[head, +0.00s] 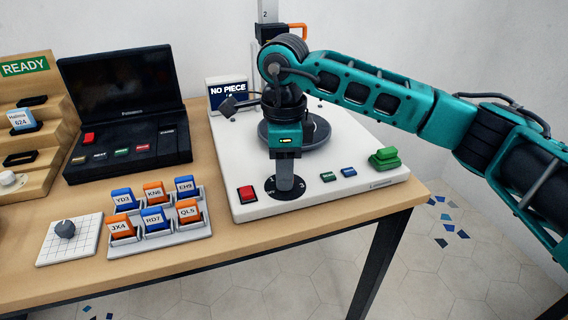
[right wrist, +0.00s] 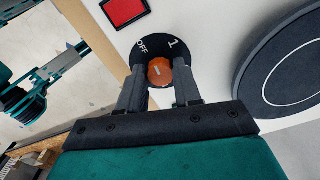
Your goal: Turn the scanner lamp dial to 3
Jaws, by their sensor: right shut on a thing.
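The scanner lamp dial is a round black plate (head: 272,190) with white marks, at the front of the white scanner (head: 350,195) in the head view. My right gripper (head: 284,185) comes down over it and hides its middle. In the right wrist view, the dial plate (right wrist: 145,54) shows the marks OFF and 1. Its orange knob (right wrist: 160,72) sits between the two fingers of my right gripper (right wrist: 160,92), which is shut on it. I cannot tell the knob's setting. My left gripper is not in view.
A red button (head: 246,193) is left of the dial; green and blue buttons and a green block (head: 384,158) are to the right. A round grey disc (right wrist: 285,65) stands behind the dial. A small screen (head: 228,92) reads NO PIECE. Labelled blocks in a rack (head: 180,237) stand left.

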